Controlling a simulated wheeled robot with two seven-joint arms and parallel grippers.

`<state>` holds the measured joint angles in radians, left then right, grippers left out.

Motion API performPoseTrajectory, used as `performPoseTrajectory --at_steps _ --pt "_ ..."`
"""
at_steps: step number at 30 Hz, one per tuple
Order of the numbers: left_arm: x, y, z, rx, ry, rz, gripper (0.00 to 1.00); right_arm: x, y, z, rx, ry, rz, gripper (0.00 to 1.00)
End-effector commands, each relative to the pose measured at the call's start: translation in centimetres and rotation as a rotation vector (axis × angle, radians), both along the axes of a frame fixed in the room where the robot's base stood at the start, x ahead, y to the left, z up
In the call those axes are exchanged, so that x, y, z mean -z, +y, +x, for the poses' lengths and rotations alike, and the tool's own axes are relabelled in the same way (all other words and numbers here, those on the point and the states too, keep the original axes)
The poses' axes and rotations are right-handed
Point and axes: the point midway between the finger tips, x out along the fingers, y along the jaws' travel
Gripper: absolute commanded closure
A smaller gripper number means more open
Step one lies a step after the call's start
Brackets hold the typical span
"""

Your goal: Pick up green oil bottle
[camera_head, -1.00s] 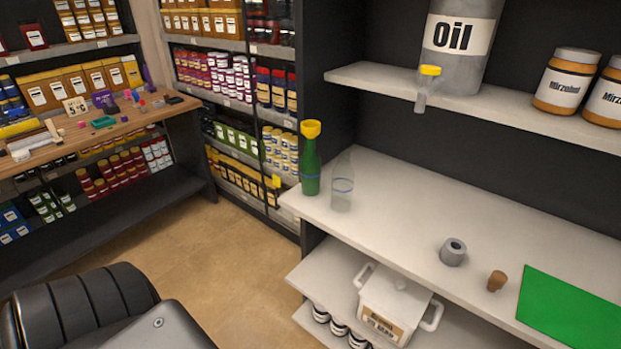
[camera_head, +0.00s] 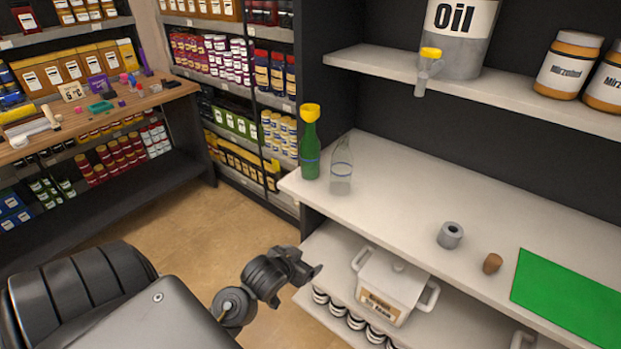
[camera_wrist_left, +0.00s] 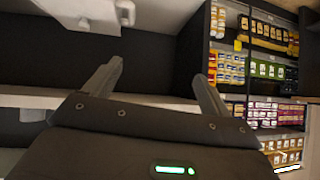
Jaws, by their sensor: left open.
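The green oil bottle (camera_head: 311,160) stands upright at the left end of the white shelf top, with a yellow funnel-like piece (camera_head: 310,112) on its mouth. A clear bottle (camera_head: 341,175) stands just right of it. My left gripper (camera_head: 312,270) is in front of the shelf and lower in the picture than the bottle, apart from it and empty. The left wrist view shows its two fingers (camera_wrist_left: 155,80) spread open with nothing between them. The green bottle does not show in that view. My right gripper is not in view.
A grey ring (camera_head: 450,235), a brown cork (camera_head: 492,263) and a green mat (camera_head: 568,295) lie to the right on the shelf top. A white pot (camera_head: 392,285) stands on the level below. A valve with a yellow top (camera_head: 428,70) hangs at the upper shelf's edge.

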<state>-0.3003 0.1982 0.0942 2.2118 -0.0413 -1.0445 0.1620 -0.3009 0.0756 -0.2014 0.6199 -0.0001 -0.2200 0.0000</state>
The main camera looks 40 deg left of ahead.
Motion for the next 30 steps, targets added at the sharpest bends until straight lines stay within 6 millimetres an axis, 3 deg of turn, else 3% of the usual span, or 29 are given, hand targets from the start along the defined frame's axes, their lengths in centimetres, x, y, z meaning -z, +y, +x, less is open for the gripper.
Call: performPoseTrajectory --at_steps 1,6,9,13,20,30 --pt "-1.6 1.7 2.2 -0.021 -0.078 0.01 0.17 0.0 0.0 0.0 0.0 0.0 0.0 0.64" --pt "-8.0 7.5 8.8 -0.09 -0.367 0.023 0.17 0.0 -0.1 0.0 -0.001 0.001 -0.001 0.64" --pt "-12.0 10.8 11.6 -0.122 -0.528 0.027 0.17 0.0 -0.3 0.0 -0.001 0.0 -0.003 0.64" --pt "-15.3 13.2 13.2 -0.138 -0.655 0.03 0.17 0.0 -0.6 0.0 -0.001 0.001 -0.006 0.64" --pt "-16.4 14.1 14.0 -0.144 -0.694 0.03 0.17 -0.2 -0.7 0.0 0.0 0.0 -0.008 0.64" --pt "-16.3 15.3 18.5 -0.143 -0.689 0.029 0.17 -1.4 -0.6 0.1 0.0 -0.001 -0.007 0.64"
